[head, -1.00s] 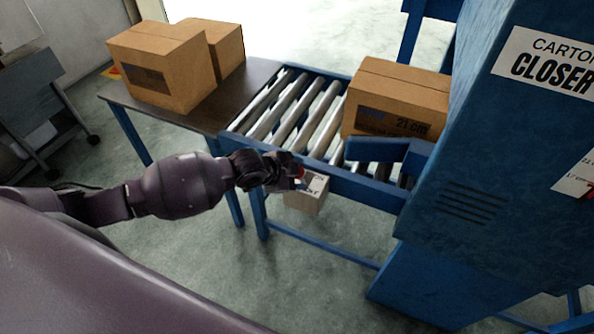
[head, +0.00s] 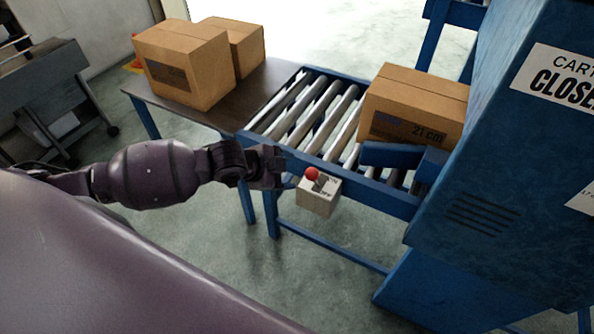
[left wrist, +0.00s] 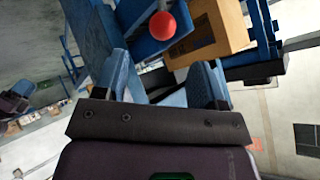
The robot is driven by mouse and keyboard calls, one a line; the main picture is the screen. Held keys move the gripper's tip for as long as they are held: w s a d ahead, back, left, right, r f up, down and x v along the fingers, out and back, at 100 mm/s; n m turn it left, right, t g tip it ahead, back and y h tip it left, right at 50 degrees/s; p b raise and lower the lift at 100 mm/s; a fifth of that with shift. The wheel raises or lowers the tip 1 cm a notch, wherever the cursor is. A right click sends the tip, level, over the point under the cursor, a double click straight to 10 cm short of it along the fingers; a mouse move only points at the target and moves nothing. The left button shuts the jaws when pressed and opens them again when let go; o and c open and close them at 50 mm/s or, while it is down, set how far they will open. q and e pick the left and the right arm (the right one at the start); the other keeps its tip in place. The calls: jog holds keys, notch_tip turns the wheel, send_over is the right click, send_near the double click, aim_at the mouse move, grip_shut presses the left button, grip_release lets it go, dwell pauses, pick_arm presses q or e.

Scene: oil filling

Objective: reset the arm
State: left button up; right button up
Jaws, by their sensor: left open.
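My left arm reaches in from the left in the head view, and its gripper (head: 286,181) is just left of a small pale box (head: 318,197). The box hangs on the front of the conveyor frame and carries a red ball-shaped knob (head: 312,173). In the left wrist view the gripper's two blue fingers (left wrist: 163,75) are spread with nothing between them. The red knob (left wrist: 162,26) is beyond the fingertips there, apart from them. My right gripper is not in view.
A roller conveyor (head: 318,115) carries a cardboard carton (head: 415,105) beside the blue carton closer machine (head: 500,180). Two more cartons (head: 190,68) stand on a brown-topped table (head: 270,80). A grey cart (head: 50,95) is at the far left. Open floor lies in front of the conveyor.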

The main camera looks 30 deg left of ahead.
pick_arm(q)
jog(key=shift+s+a+r, duration=0.25)
jog(key=shift+s+r, duration=0.15)
jog(key=s+a+f+n+t+y, duration=0.1)
jog(key=s+f+n+y, duration=0.2)
jog(key=s+f+n, duration=0.3)
jog(key=s+a+f+n+t+y, duration=0.1)
jog(key=s+f+n+t+y, duration=0.1)
jog(key=s+f+n, duration=0.4)
jog(key=s+n, duration=0.1)
jog(key=s, duration=0.4)
jog(key=shift+a+f+y, duration=0.2)
jog(key=shift+a+y, duration=0.05)
jog(key=shift+y, duration=0.15)
dwell(0.4)
